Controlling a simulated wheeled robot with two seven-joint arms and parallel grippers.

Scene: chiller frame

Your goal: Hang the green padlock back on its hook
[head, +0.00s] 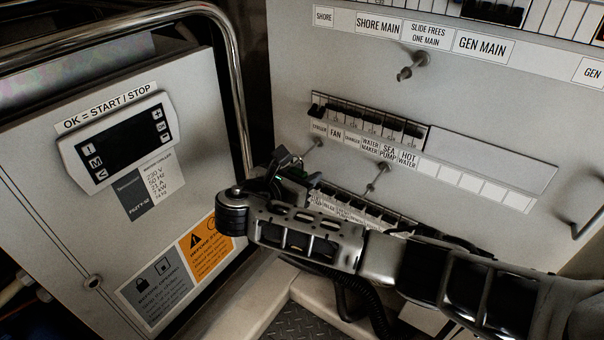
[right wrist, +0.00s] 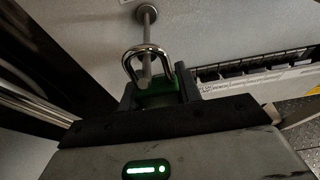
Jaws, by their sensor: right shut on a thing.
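The green padlock (right wrist: 158,92) has a steel shackle and sits between the fingers of my right gripper (right wrist: 158,96), which is shut on it. In the head view my right gripper (head: 285,178) is in front of the panel, and its own links hide most of the padlock. A pale peg hook (right wrist: 147,38) comes out of the panel, and in the right wrist view it lines up with the shackle's opening. I cannot tell for sure whether the shackle is around the peg. The hook's base also shows in the head view (head: 318,142). My left gripper is not in view.
The panel (head: 290,85) bears breaker rows, labels and other hooks, one at the upper middle (head: 411,66) and one right of my gripper (head: 379,175). A grey box with a display (head: 118,140) and a bent metal rail (head: 235,75) stand close on the left.

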